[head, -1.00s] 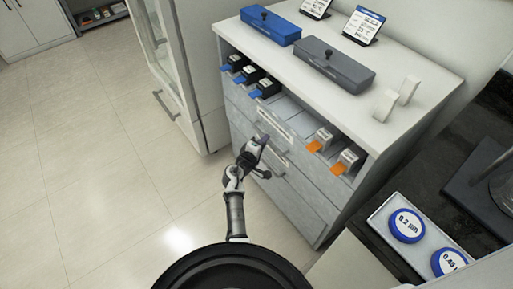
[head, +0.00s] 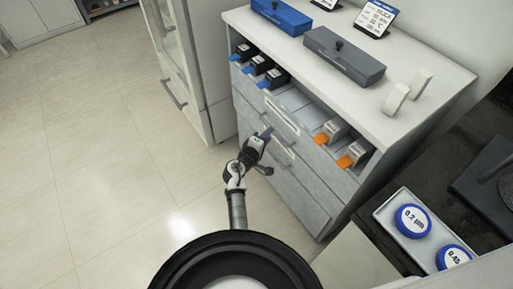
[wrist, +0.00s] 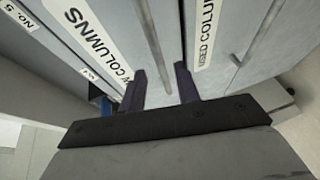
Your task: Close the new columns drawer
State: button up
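The new columns drawer (head: 284,117) is the upper drawer of the grey cabinet, just below the open row of slots. In the wrist view its partly hidden label (wrist: 100,45) reads "...W COLUMNS". I cannot clearly tell how far it stands out. My gripper (head: 269,132) is in front of the cabinet, near the upper and second drawers. In the wrist view its two dark fingers (wrist: 162,88) are apart, with a metal handle bar (wrist: 152,40) beyond the gap. I see nothing held. Contact with the drawer cannot be told.
The used columns drawer (wrist: 205,35) is beside it, below in the head view. Black and orange-tabbed cartridges (head: 330,135) sit in the slots above. A grey box (head: 344,56) is on the cabinet top. A tray (head: 385,215) is at right. The floor (head: 90,150) at left is clear.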

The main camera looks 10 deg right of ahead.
jog(key=b+v, duration=0.1)
jog(key=v, duration=0.9)
jog(key=shift+s+a, duration=0.2)
jog(key=shift+s, duration=0.05)
